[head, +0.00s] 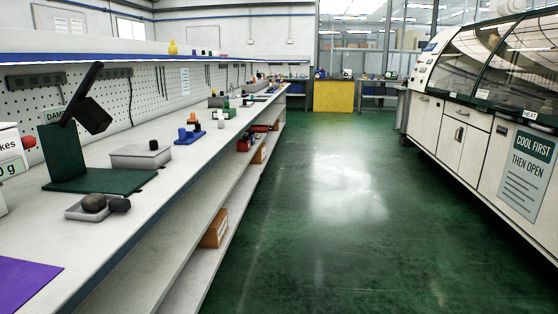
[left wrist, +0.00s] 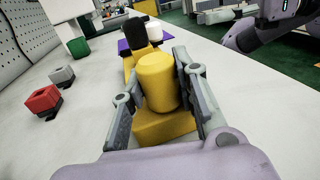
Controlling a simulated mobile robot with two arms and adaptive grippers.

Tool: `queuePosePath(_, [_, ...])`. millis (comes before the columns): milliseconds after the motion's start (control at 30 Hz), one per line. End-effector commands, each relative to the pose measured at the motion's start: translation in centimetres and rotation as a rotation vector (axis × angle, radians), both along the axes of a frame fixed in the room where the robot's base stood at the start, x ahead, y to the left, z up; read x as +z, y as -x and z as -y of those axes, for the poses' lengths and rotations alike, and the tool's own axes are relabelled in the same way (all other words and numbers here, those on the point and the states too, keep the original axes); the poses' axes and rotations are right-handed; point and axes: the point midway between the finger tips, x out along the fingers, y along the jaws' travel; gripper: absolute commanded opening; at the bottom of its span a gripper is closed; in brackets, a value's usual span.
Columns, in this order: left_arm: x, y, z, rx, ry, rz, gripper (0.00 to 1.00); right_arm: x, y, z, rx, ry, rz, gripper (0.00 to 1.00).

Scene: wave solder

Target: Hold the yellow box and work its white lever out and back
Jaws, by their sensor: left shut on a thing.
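The yellow box (left wrist: 165,128) is between the fingers of my left gripper (left wrist: 162,95) in the left wrist view, and the gripper is shut on it. A round yellow part (left wrist: 157,75) stands up between the fingers. Just beyond it are a black block (left wrist: 133,32) and a small white piece (left wrist: 154,33), which may be the white lever; its lower part is hidden. My right gripper (left wrist: 228,14) shows at the top right of that view, apart from the box; its opening is unclear. Neither gripper nor the held box shows in the head view.
A purple mat (head: 28,284) lies on the bench (head: 130,220) and shows behind the box. A red block (left wrist: 42,100) and a grey block (left wrist: 62,76) stand left of my left gripper. The head view has a green stand (head: 100,180) and open floor (head: 300,230).

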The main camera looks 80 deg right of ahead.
Motion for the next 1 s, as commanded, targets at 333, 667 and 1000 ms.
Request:
queuePosePath(333, [-0.2,0.0,-0.1,0.001,-0.003,-0.001,0.38,0.0,0.0,0.0,0.000,0.000,0.000,0.51])
queuePosePath(667, [0.0,0.0,0.0,0.000,-0.001,-0.001,0.51,0.0,0.0,0.0,0.000,0.000,0.000,0.51])
queuePosePath(1000, [1.8,0.0,0.0,0.000,0.002,0.003,0.51,0.0,0.0,0.0,0.000,0.000,0.000,0.51])
